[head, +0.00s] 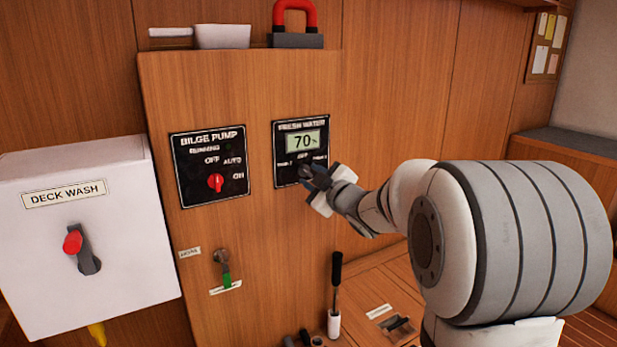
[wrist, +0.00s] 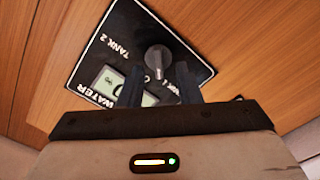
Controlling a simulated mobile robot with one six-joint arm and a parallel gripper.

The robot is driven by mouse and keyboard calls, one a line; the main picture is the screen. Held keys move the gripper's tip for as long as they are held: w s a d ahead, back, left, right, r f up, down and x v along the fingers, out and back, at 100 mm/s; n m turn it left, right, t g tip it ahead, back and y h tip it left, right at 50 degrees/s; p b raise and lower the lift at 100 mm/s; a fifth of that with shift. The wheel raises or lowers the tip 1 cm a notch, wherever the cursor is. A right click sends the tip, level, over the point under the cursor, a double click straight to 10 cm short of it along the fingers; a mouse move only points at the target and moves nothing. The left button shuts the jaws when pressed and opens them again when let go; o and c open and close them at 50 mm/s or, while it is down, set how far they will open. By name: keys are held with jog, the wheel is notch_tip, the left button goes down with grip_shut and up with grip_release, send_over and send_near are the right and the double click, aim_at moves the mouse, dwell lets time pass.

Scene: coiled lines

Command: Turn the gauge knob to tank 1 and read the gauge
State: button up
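The black FRESH WATER panel (head: 287,131) is on the wooden cabinet face. Its lit gauge display (head: 303,142) reads 70 %. TANK 2 is printed on its left side, and the right-hand label is partly covered by my gripper. In the wrist view the grey gauge knob (wrist: 158,58) shows between and just beyond my fingertips; I cannot tell which label it points to. My gripper (head: 308,174) is open at the panel's lower part, its two dark fingers (wrist: 158,78) apart on either side of the knob, with no clear contact. The display is partly hidden there.
The BILGE PUMP panel (head: 209,165) with a red knob is just left. A white DECK WASH box (head: 90,240) with a red-tipped lever juts out farther left.

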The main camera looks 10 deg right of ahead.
jog(key=v, duration=0.6)
jog(key=shift+s, duration=0.3)
jog(key=s+d+r+m+g+h+p, duration=0.25)
jog(key=s+m+g+h+p, duration=0.4)
jog(key=s+m+p, duration=0.45)
jog(key=s+a+m+g+p, duration=0.1)
jog(key=s+g+p, duration=0.3)
jog(key=s, duration=0.5)
jog(key=s+a+f+g+p, duration=0.1)
jog(key=s+a+g+p, duration=0.2)
jog(key=s, duration=0.6)
jog(key=shift+s+a+m+g+y+p, duration=0.3)
jog(key=shift+a+m+g+y+p, duration=0.2)
jog(key=shift+a, duration=0.35)
